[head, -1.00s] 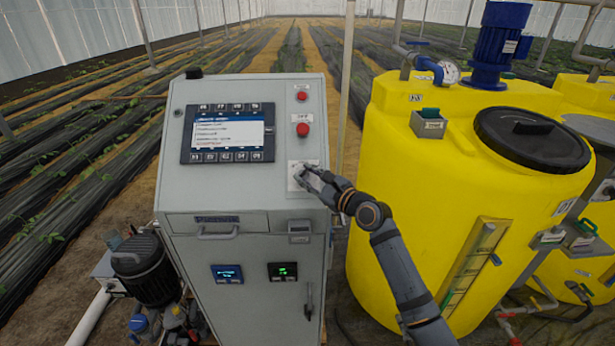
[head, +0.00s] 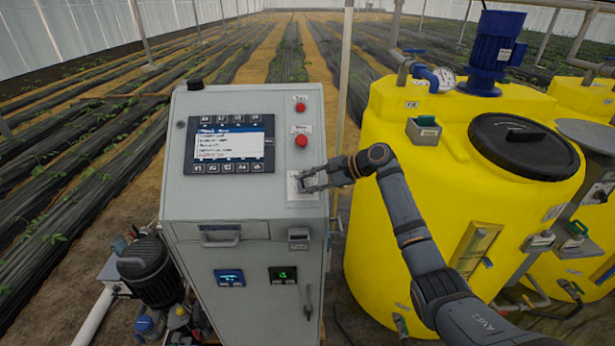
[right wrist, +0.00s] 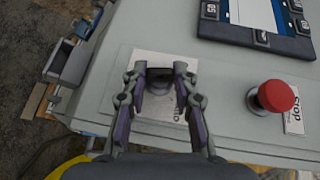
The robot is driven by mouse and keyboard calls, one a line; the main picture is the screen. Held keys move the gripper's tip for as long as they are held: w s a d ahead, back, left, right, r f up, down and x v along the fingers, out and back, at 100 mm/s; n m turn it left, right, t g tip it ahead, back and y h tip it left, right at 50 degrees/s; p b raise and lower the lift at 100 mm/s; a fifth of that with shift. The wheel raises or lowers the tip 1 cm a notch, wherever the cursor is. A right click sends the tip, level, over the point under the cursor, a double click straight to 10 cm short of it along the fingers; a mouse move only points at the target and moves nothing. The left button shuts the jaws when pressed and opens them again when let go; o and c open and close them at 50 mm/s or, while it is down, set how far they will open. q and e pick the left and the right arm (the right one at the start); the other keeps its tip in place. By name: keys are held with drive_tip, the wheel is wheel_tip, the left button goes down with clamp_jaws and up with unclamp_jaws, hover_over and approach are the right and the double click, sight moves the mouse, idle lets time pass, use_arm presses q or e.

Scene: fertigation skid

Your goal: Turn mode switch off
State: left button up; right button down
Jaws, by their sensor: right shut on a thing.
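The mode switch is a small dark knob (right wrist: 159,85) on a white label plate (right wrist: 162,113), seen in the right wrist view. My right gripper (right wrist: 160,77) is shut on this knob, with one finger on each side of it. In the head view, my right gripper (head: 303,182) reaches in from the right to the plate on the sloped top of the grey cabinet (head: 185,200). The fingers hide most of the knob there, and I cannot read which position it points to. My left gripper is not in view.
A red stop button (head: 301,141) and a smaller red button (head: 300,107) sit above the switch. A display panel (head: 228,168) is on the left of the cabinet top. A yellow tank (head: 400,250) stands close to the cabinet's right, behind my right arm.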

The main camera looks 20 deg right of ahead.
drive_tip(key=shift+w+r+n+g+h+p, duration=0.1)
drive_tip(key=shift+r+n+g+h+p, duration=0.1)
drive_tip(key=shift+n+g+p, duration=0.3)
drive_tip(key=shift+w+r+n+g+h+p, duration=0.1)
drive_tip(key=shift+r+n+g+p, duration=0.05)
drive_tip(key=shift+n+g, duration=0.5)
drive_tip(key=shift+a+f+n+g+h, duration=0.1)
drive_tip(key=shift+n+g+h, duration=0.3)
drive_tip(key=shift+n+g, duration=0.2)
drive_tip(key=shift+w+n+g+h, duration=0.1)
drive_tip(key=shift+n+g+h, duration=0.5)
drive_tip(key=shift+n+g, duration=0.4)
drive_tip(key=c, duration=1)
unclamp_jaws()
drive_tip(key=shift+c, duration=0.2)
drive_tip(key=w+v, duration=0.1)
drive_tip(key=v, duration=1)
drive_tip(key=shift+s+r, duration=0.45)
